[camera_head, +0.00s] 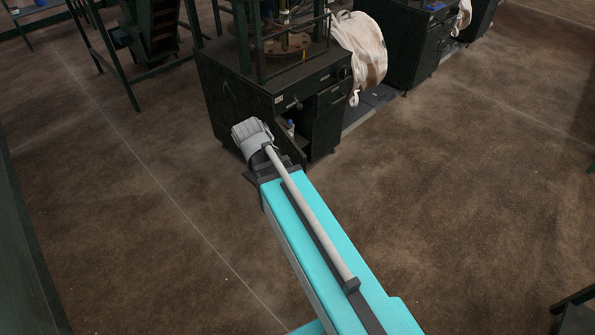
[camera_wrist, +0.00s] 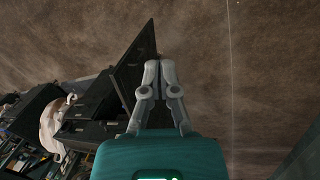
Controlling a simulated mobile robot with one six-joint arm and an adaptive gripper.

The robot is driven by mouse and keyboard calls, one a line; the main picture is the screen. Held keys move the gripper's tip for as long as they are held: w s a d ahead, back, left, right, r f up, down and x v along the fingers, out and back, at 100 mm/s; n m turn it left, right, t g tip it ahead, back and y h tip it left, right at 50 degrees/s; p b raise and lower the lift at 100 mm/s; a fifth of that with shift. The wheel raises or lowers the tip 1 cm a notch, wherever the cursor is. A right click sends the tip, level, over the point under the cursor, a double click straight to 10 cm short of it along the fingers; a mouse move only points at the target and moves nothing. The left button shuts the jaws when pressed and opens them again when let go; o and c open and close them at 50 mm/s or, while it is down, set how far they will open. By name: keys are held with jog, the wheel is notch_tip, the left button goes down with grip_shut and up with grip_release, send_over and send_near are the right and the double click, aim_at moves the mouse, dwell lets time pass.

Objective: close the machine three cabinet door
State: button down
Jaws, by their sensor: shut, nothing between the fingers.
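The dark machine cabinet (camera_head: 235,95) stands at the upper middle of the head view. A dark opening in its lower front shows a small blue-capped bottle (camera_head: 290,125) inside. My wrist hides part of this front, and I cannot clearly make out the open door there. In the wrist view a flat dark panel (camera_wrist: 128,72), likely the cabinet door, stands out from the machine, left of my gripper (camera_wrist: 160,66). My gripper is shut and empty. Its fingertips are close to the panel's edge; I cannot tell whether they touch it.
A white bulk bag (camera_head: 362,48) hangs just right of the machine. Another dark cabinet (camera_head: 415,45) stands farther right. A dark metal frame (camera_head: 120,75) stands at the upper left.

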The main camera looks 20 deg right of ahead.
jog(key=w+d+f+h+b, duration=0.3)
jog(key=w+f+h+b, duration=0.15)
jog(key=f+b, duration=0.45)
jog(key=w+d+f+h+b, duration=0.3)
jog(key=w+f+b, duration=0.3)
jog(key=b, duration=0.4)
jog(key=t+h+b, duration=0.1)
jog(key=h+b, duration=0.7)
jog(key=b, duration=1.5)
send_near(302, 161)
jog(key=a, duration=0.6)
jog(key=shift+s, duration=0.25)
jog(key=shift+r, duration=0.1)
jog(key=d, duration=1.3)
jog(key=shift+w+d, duration=0.35)
jog(key=shift+d, duration=0.05)
